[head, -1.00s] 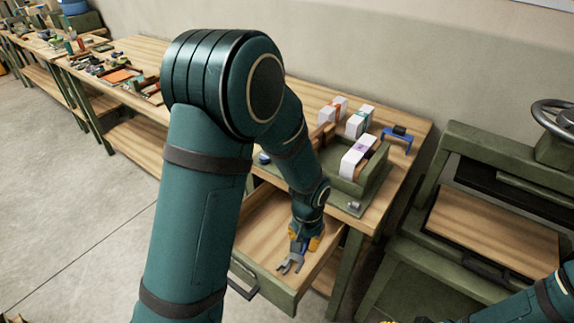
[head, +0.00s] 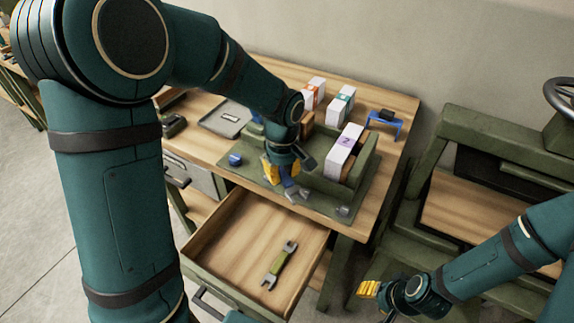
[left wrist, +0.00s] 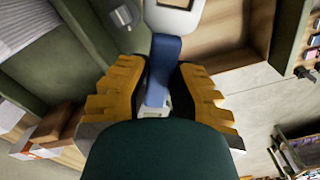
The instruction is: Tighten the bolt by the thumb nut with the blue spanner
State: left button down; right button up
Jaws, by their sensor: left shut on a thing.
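My left gripper (head: 281,172) is shut on the blue spanner (head: 291,188) above the front of the green fixture on the bench. In the left wrist view the spanner's blue handle (left wrist: 164,62) sits between the yellow fingers, its grey head pointing away. A small grey bolt-like piece (head: 343,211) stands at the fixture's front right corner, apart from the spanner. A blue knob-like piece (head: 235,159) is at its left; I cannot tell which piece is the thumb nut. My right gripper (head: 369,289) is low at the right, its finger gap unclear.
The open drawer (head: 225,237) below holds a green spanner (head: 280,265). White boxes (head: 345,150) stand on and behind the fixture (head: 359,192). A blue stand (head: 384,123) is at the back right, a grey tray (head: 226,118) at the left.

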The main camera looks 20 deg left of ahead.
pick_arm(q)
jog(key=shift+s+f, duration=0.25)
jog(key=shift+f+b, duration=0.2)
jog(key=shift+b, duration=0.25)
jog(key=shift+f+b, duration=2.65)
jog(key=shift+f, duration=0.4)
jog(key=s+a+m+p, duration=0.1)
jog(key=s+a+m, duration=0.1)
jog(key=a+m, duration=0.4)
jog(key=shift+s+a+r+m, duration=0.15)
jog(key=shift+s+a+m, duration=0.15)
jog(key=shift+m, duration=2.6)
pick_arm(e)
jog(key=shift+s+a+f, duration=0.1)
jog(key=shift+s+f, duration=0.15)
jog(key=shift+f, duration=0.95)
jog(key=shift+s+f, duration=0.2)
jog(key=shift+f, duration=1)
jog(key=shift+r, duration=0.1)
